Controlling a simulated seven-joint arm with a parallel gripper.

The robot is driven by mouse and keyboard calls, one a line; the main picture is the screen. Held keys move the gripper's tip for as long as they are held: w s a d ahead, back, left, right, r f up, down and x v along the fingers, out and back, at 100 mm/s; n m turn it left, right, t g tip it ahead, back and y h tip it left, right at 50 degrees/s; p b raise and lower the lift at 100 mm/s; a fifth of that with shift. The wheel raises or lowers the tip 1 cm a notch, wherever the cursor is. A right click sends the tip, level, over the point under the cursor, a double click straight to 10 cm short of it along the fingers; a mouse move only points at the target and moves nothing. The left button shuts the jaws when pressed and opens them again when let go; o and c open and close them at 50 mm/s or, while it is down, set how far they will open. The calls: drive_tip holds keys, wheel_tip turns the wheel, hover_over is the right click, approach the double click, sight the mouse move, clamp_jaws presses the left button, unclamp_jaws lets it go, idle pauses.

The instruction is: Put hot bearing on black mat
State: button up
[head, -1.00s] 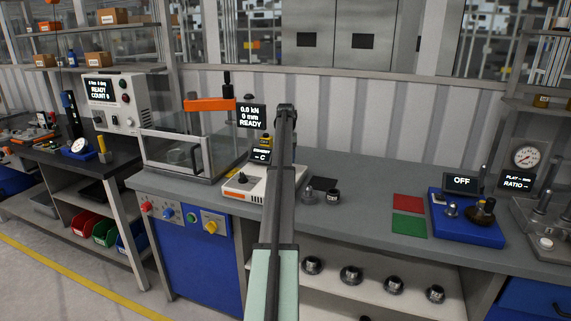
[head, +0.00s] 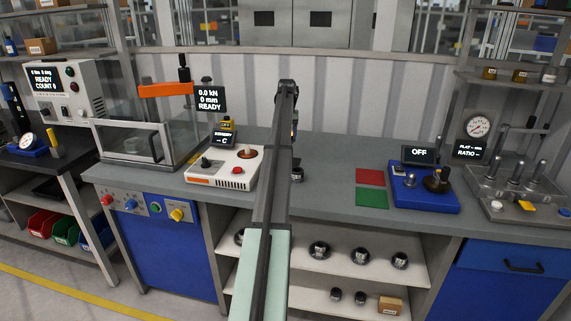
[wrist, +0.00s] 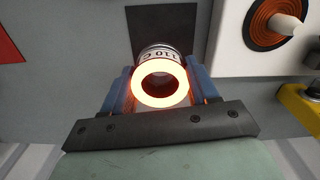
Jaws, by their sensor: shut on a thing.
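My gripper (wrist: 162,90) is shut on the hot bearing (wrist: 141,84), a ring whose face glows yellow-white. It sits between the blue fingers in the wrist view, and a band reading "110 C" shows on its far side. The black mat (wrist: 175,22) lies on the bench beyond it in that view; the bearing overlaps its near edge in the picture. I cannot tell the height of the bearing above the bench.
The white heater (head: 223,167) stands left of my arm; its coil also shows in the wrist view (wrist: 262,28). A small dark metal part (head: 297,174) stands right of my arm. A red mat (head: 369,176), green mat (head: 372,198) and blue tester (head: 425,199) lie further right.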

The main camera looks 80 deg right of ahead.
drive_tip(key=shift+w+d+f, duration=0.1)
drive_tip(key=shift+f, duration=2.35)
drive_tip(key=shift+w+d+f, duration=0.1)
drive_tip(key=shift+f, duration=2.35)
drive_tip(key=shift+f, duration=0.15)
drive_tip(key=o, duration=1.2)
drive_tip(key=shift+o, duration=0.2)
wheel_tip(320, 180, up, 12)
